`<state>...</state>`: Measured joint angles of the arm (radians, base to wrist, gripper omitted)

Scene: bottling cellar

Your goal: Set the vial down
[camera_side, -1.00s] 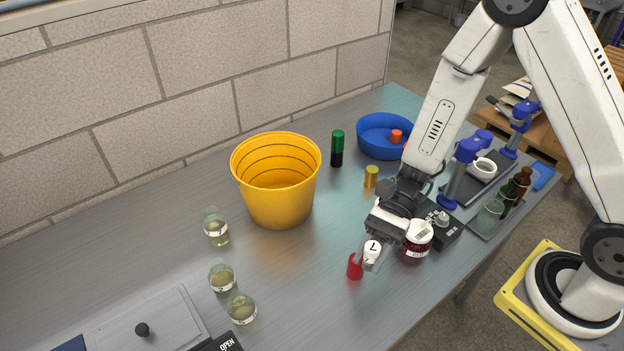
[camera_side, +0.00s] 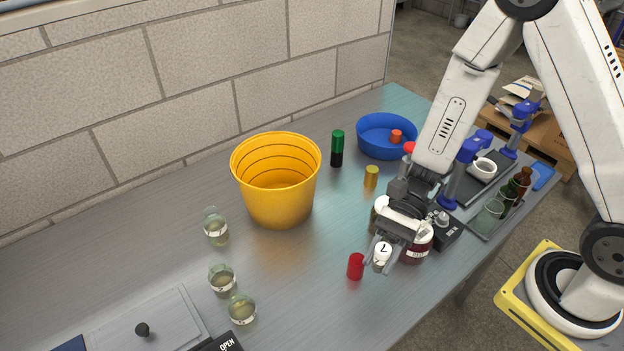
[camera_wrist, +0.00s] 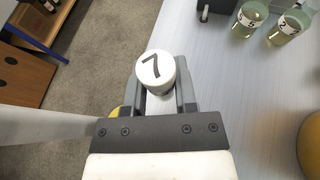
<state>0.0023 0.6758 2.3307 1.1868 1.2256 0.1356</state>
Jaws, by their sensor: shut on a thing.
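The vial (camera_side: 381,251) has a white cap marked 7. It also shows in the wrist view (camera_wrist: 155,68), with its cap up between the two fingers. My gripper (camera_side: 379,259) is shut on the vial and points down over the front part of the metal bench; it shows in the wrist view too (camera_wrist: 158,92). The lower part of the vial is mostly hidden by the fingers. I cannot tell whether its base touches the bench.
A red cylinder (camera_side: 355,267) stands just left of the vial. A dark red jar (camera_side: 418,243) stands close on the right. A yellow bucket (camera_side: 280,205) is further back. Several greenish jars, one of them here (camera_side: 242,310), stand at left. Bench between is clear.

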